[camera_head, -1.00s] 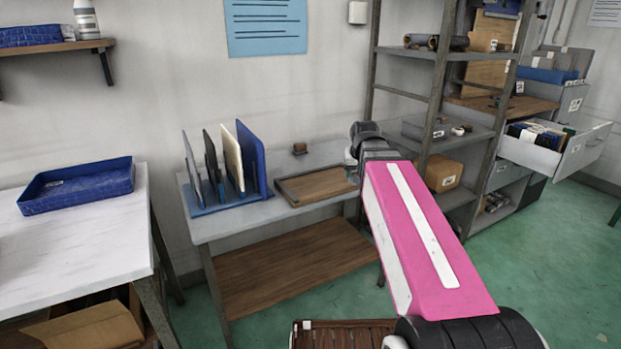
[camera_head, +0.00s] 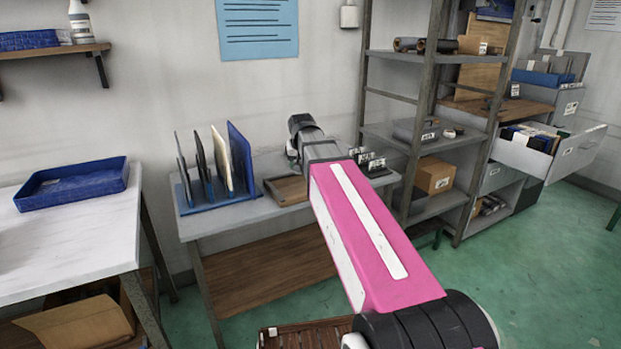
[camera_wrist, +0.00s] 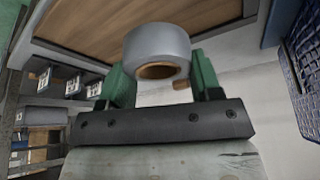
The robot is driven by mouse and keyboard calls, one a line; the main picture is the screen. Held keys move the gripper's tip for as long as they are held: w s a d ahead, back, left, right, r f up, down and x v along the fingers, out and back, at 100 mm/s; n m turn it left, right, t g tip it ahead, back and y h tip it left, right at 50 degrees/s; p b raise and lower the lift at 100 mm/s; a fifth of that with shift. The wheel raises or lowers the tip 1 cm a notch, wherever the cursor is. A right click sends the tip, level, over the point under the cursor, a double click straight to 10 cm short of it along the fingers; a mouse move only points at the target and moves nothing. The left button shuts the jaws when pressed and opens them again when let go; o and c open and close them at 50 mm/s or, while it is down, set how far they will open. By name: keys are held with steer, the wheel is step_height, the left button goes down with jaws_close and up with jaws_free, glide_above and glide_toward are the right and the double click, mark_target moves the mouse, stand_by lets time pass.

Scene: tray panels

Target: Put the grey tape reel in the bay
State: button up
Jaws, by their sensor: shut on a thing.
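The grey tape reel (camera_wrist: 157,42) is between the two green fingers of my gripper (camera_wrist: 159,64) in the wrist view, with its brown core facing the camera. My gripper is shut on it. In the wrist view, part of a wood-floored tray (camera_wrist: 105,22) shows beyond the reel. In the head view this tray (camera_head: 283,200) sits on the grey bench, partly covered by my pink arm. My gripper and the reel are hidden in the head view. I cannot tell the reel's height above the tray, nor which place is named the bay.
A blue file rack (camera_head: 221,200) with upright panels stands left of the tray. Small labelled holders (camera_head: 372,165) stand to its right on the bench (camera_head: 215,223). A metal shelf (camera_head: 420,145) rises at the right. A blue tray (camera_head: 72,190) lies on the left table.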

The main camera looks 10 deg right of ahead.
steer(key=w+d+f, duration=0.2)
steer(key=d, duration=0.1)
steer(key=d+f, duration=0.1)
steer(key=shift+w+d+f, duration=0.15)
steer(key=shift+w+d, duration=0.1)
steer(key=shift+w, duration=0.15)
steer(key=shift+f, duration=1.95)
steer(key=shift+f, duration=0.1)
steer(key=o, duration=1)
